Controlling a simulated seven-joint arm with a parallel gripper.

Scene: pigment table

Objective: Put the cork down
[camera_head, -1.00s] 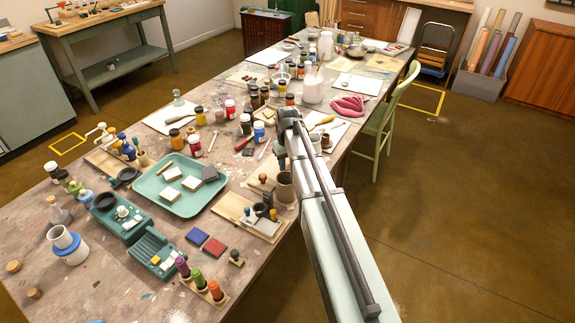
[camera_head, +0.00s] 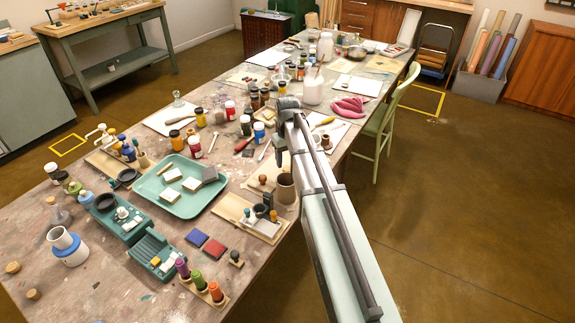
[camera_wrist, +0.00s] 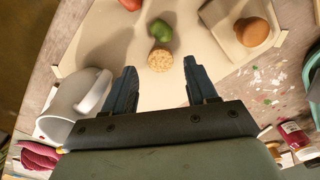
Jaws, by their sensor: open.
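In the wrist view, the cork (camera_wrist: 160,61) shows as a round, speckled tan end on a cream surface (camera_wrist: 110,38). It lies beyond my fingertips, in line with the gap between them and apart from both. A small green thing (camera_wrist: 162,31) sits right beside it. My gripper (camera_wrist: 158,80) is open, with nothing between its dark blue fingers. In the head view, my gripper (camera_head: 279,158) hangs over the right side of the table by the brown cup; I cannot make out this cork there.
A white mug (camera_wrist: 80,104) stands close to the left finger in the wrist view. A wooden knob (camera_wrist: 253,31) is at upper right, a red thing (camera_wrist: 130,4) at the top. A green tray (camera_head: 160,201) and stamp pads (camera_head: 214,248) lie nearby on the table.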

